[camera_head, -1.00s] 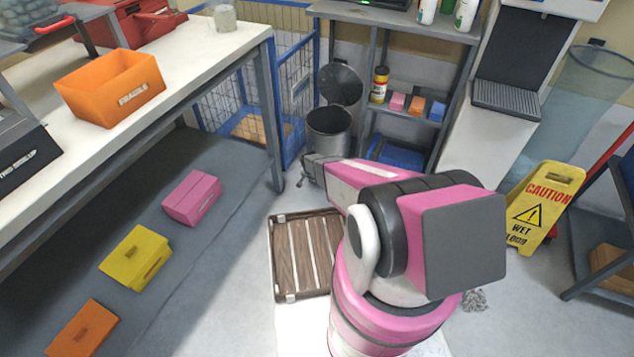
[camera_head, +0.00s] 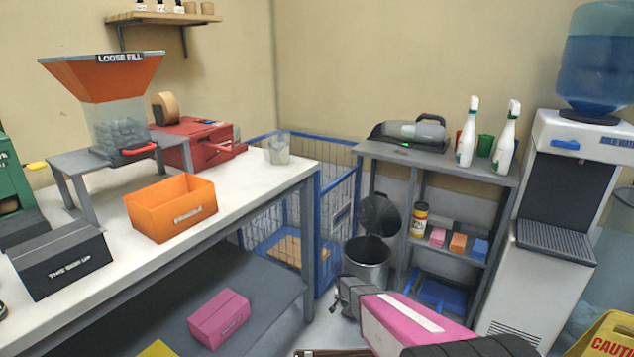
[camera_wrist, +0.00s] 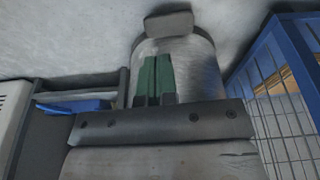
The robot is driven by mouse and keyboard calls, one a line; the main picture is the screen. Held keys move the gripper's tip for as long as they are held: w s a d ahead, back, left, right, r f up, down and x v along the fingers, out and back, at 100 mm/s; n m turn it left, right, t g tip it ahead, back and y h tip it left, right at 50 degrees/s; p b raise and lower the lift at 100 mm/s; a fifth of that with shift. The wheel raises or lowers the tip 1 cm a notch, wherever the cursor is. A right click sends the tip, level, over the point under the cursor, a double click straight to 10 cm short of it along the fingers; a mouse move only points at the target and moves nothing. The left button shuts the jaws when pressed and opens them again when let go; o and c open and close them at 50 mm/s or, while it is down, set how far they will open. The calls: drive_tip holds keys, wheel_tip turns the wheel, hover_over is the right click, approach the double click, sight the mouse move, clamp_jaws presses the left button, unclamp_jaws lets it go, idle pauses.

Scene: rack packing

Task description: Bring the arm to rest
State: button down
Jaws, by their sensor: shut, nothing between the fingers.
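My arm reaches in from the bottom of the head view, with its pink and white forearm low and right of centre. My gripper (camera_head: 347,294) is at its far end, small and dark, in front of the metal bin (camera_head: 366,262). In the wrist view the two green fingers of my gripper (camera_wrist: 155,62) lie side by side, shut, with nothing between them. The round metal bin (camera_wrist: 205,58) shows behind the fingers there. I cannot tell the exact gap between fingers and bin.
A blue wire cage (camera_head: 318,230) stands left of the bin and a grey shelf unit (camera_head: 408,160) right of it. The workbench (camera_head: 120,255) fills the left, with an orange box (camera_head: 171,207) on top and a pink box (camera_head: 219,318) below. A water dispenser (camera_head: 545,230) stands at right.

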drive_tip(key=s+d+r+n, duration=0.1)
drive_tip(key=s+r+n, duration=0.1)
drive_tip(key=s+r, duration=0.6)
drive_tip(key=s+r+n+g+y, duration=0.1)
drive_tip(key=s+r+n, duration=0.1)
drive_tip(key=s+r, duration=0.7)
drive_tip(key=s+d+r+n+g, duration=0.1)
drive_tip(key=s+r, duration=0.8)
drive_tip(key=r, duration=1.1)
drive_tip(key=shift+s+d+r+n, duration=0.3)
drive_tip(key=shift+r+n, duration=0.1)
drive_tip(key=shift+n, duration=0.2)
